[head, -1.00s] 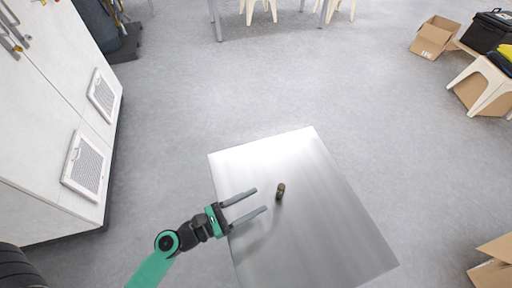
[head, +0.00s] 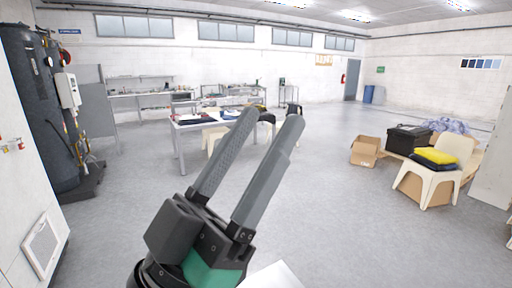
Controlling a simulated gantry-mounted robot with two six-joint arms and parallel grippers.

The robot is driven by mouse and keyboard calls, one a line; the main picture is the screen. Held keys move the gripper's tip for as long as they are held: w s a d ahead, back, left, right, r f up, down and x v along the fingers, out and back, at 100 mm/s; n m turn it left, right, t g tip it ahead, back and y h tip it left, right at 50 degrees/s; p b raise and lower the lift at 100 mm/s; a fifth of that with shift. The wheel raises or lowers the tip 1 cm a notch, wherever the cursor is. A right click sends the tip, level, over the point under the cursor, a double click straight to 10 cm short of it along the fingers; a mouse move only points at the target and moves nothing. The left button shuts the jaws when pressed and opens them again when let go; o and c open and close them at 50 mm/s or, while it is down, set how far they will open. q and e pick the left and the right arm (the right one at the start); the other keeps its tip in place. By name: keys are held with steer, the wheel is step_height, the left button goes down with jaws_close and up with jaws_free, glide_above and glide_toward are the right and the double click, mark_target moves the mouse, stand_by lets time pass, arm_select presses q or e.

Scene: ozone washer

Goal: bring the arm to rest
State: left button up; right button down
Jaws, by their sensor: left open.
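My left gripper (head: 268,128) is raised close to the camera in the head view, its two long grey fingers pointing up and apart. It is open, with nothing between the fingers. A small corner of the metal table (head: 272,278) shows at the bottom edge, below and behind the gripper. The rest of that table and whatever stands on it are out of view. My right gripper is not in view.
A white cabinet (head: 22,215) stands at the left, with a dark tank (head: 35,105) behind it. A work table (head: 180,124) stands farther back. At the right are a cardboard box (head: 366,151) and a cream chair (head: 455,160). Open grey floor lies between.

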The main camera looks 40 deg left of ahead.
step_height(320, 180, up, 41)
steer(key=p, duration=4.1)
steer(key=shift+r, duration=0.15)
